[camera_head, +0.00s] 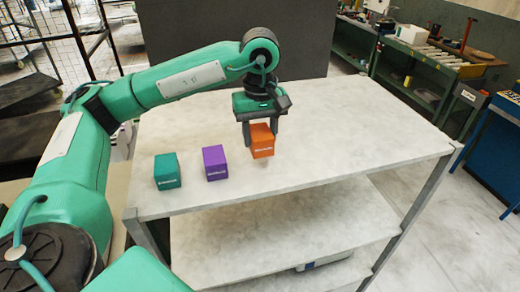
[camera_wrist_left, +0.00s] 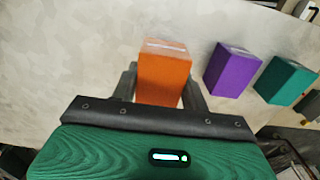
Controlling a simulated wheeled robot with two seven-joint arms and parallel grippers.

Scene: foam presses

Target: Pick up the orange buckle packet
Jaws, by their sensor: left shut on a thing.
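The orange buckle packet (camera_head: 262,141) is a small upright box in the head view, at the right of a row of boxes. My left gripper (camera_head: 261,135) reaches down over it from above, with its fingers on either side. It is shut on the packet. In the left wrist view the orange packet (camera_wrist_left: 164,75) sits between the two dark fingers of my left gripper (camera_wrist_left: 165,85). The packet looks slightly above the white table top (camera_head: 330,150), with a faint shadow below it. My right gripper is in neither view.
A purple box (camera_head: 215,162) and a green box (camera_head: 167,171) stand on the table to the left of the orange packet. The table's right side is clear. A dark panel (camera_head: 240,40) stands behind the table. Lower shelves (camera_head: 290,240) are beneath.

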